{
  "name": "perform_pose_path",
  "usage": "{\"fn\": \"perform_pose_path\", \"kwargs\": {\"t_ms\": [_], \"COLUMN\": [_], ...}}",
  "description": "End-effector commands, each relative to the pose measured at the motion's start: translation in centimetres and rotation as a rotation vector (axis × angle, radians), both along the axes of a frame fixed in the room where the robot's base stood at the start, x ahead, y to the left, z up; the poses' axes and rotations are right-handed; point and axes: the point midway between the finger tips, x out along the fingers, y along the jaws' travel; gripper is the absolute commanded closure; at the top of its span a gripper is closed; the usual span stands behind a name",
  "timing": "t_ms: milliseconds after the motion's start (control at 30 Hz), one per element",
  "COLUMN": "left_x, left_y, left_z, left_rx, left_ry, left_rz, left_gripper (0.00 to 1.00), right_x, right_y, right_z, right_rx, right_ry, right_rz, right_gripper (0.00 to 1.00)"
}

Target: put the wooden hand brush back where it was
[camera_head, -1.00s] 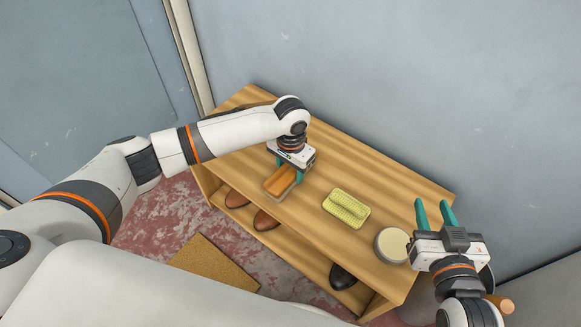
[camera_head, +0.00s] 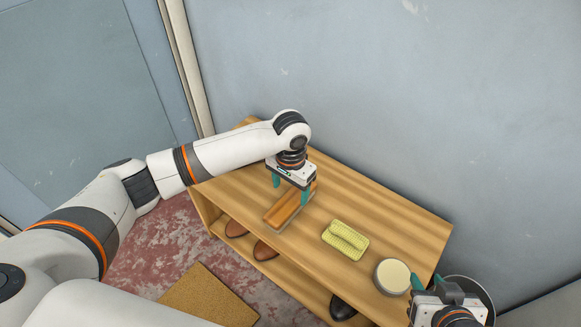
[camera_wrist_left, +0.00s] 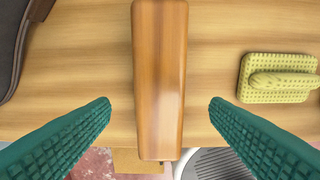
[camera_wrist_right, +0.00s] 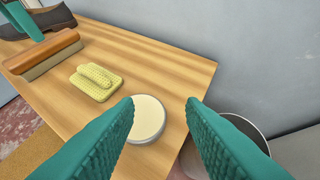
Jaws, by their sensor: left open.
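The wooden hand brush (camera_head: 289,208) lies on the top of the wooden bench (camera_head: 345,191), left of the yellow sponge. It also shows in the left wrist view (camera_wrist_left: 160,75) and the right wrist view (camera_wrist_right: 43,50), where its bristles face down. My left gripper (camera_head: 290,190) is open above the brush, with one green finger on each side and a gap to the wood on both sides. My right gripper (camera_wrist_right: 160,105) is open and empty near the bench's right end, by the round tin; in the head view it is partly cut off at the bottom.
A yellow sponge-like pad (camera_head: 345,239) and a round cream-topped tin (camera_head: 392,276) stand on the bench top. Brown shoes (camera_head: 265,250) and a dark shoe (camera_head: 342,307) are on the shelf below. A dark shoe (camera_wrist_left: 15,45) is beside the brush. A metal bucket (camera_head: 474,290) is beyond the right end.

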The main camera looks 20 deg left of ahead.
Motion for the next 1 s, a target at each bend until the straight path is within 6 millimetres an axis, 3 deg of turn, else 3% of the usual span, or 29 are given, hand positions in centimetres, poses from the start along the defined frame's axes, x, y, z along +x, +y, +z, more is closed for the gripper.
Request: {"fn": "perform_pose_path", "kwargs": {"t_ms": [100, 300, 533, 767, 867, 1000], "left_x": [0.1, 0.1, 0.1, -0.3, -1.8, -5.8], "left_y": [0.0, 0.0, 0.0, -0.4, -2.0, -5.6], "left_z": [2.3, 4.9, 6.2, 6.0, 4.7, 2.1], "left_rx": [-0.002, -0.002, -0.001, -0.009, -0.047, -0.158], "left_ry": [-0.002, -0.002, -0.001, -0.001, -0.008, -0.055], "left_rz": [0.000, -0.001, 0.000, -0.010, -0.052, -0.135], "left_gripper": [0.29, 0.29, 0.29, 0.29, 0.29, 0.29], "right_x": [-2.2, -5.8, -8.2, -8.5, -8.5, -8.5], "right_y": [-0.8, -2.1, -2.8, -2.9, -2.9, -2.9], "right_z": [-1.1, -2.7, -3.4, -3.6, -3.6, -3.6], "right_rx": [-0.032, -0.077, -0.102, -0.105, -0.105, -0.105], "right_ry": [0.146, 0.357, 0.481, 0.497, 0.496, 0.495], "right_rz": [-0.011, -0.028, -0.037, -0.039, -0.039, -0.039], "right_gripper": [0.64, 0.64, 0.64, 0.64, 0.64, 0.64]}}
